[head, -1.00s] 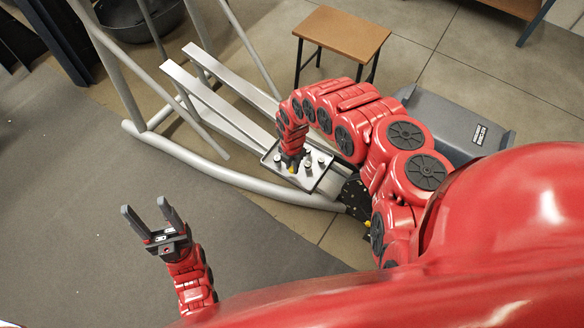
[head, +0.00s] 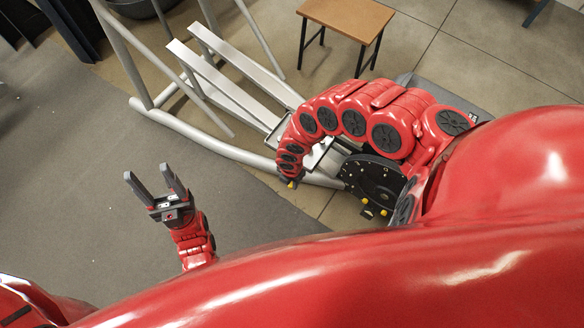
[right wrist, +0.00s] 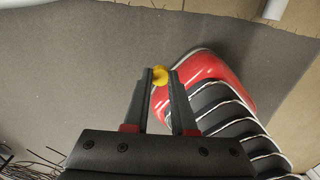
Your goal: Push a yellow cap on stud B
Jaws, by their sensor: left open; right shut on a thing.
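My right gripper (right wrist: 160,78) is shut on a small yellow cap (right wrist: 159,75), held at its fingertips. In the head view the yellow cap (head: 292,184) shows at the end of my right arm, beside the near edge of the metal plate (head: 318,155). The plate is mostly covered by my right arm, so its studs are hidden and I cannot tell which is stud B. My left gripper (head: 153,183) is open and empty over the grey mat, left of the plate.
A black round part (head: 372,178) with yellow pieces (head: 383,212) lies right of the plate. The frame's silver rails (head: 225,85) and curved tube (head: 215,145) run behind. A wooden stool (head: 346,18) stands at the back. The grey mat (head: 80,190) is clear.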

